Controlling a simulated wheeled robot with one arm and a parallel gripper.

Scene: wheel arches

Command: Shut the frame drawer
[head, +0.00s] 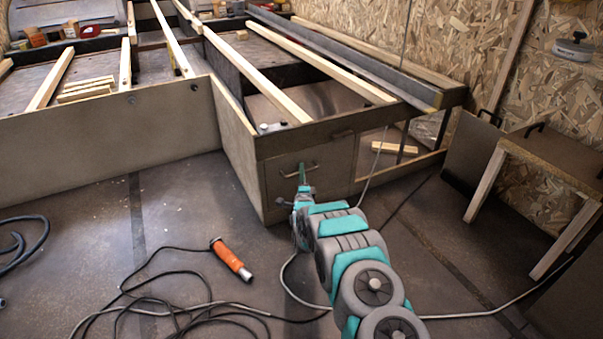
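The frame drawer (332,186) is a brown-grey front panel low in the end of the wooden bed frame (300,141). It carries a thin bar handle (313,168) near its top. My gripper (302,174) is at this handle, seen from behind, with a teal fingertip overlapping the bar. I cannot tell whether it touches or grips the handle, nor whether its fingers are open or shut. My wrist hides the lower middle of the drawer front. How far the drawer stands out from the frame is unclear from this angle.
An orange-handled tool (231,258) and tangled black cables (175,310) lie on the floor at left. A pale cable runs from the frame down past my arm. A wooden stool (545,155) and a leaning board (470,150) stand at right. Floor left of the drawer is mostly clear.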

